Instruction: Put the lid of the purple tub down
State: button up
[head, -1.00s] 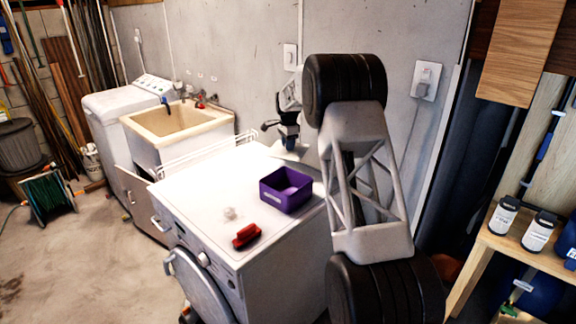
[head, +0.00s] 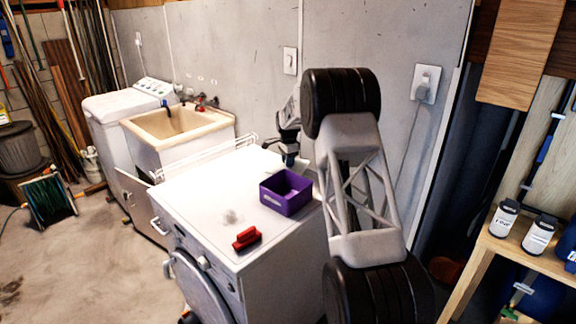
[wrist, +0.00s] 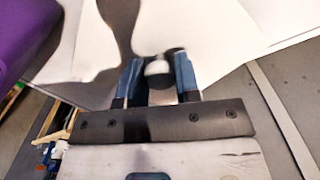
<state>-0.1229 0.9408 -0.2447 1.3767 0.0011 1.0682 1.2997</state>
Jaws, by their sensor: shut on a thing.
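The purple tub (head: 287,192) stands open at the back right of the white washer top. In the wrist view its purple side (wrist: 25,35) fills the upper left corner. My gripper (head: 291,163) is low over the washer top, just behind the tub and apart from it. In the wrist view, the blue-padded fingers of my gripper (wrist: 158,82) are shut on a small white and dark piece (wrist: 158,66), seemingly part of the lid. It is blurred, and the lid's full shape cannot be made out. My arm hides some of the area right of the tub.
On the washer top (head: 205,190) lie a red brush-like object (head: 246,238) and a small whitish lump (head: 230,216). A white wire rack (head: 205,158) runs along the left edge, by the sink (head: 175,125). The grey wall is close behind.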

jog(key=shift+f, duration=0.85)
jog(key=shift+f, duration=0.1)
jog(key=o, duration=0.9)
notch_tip(320, 180, up, 12)
jog(key=shift+r, duration=0.1)
dwell(0.4)
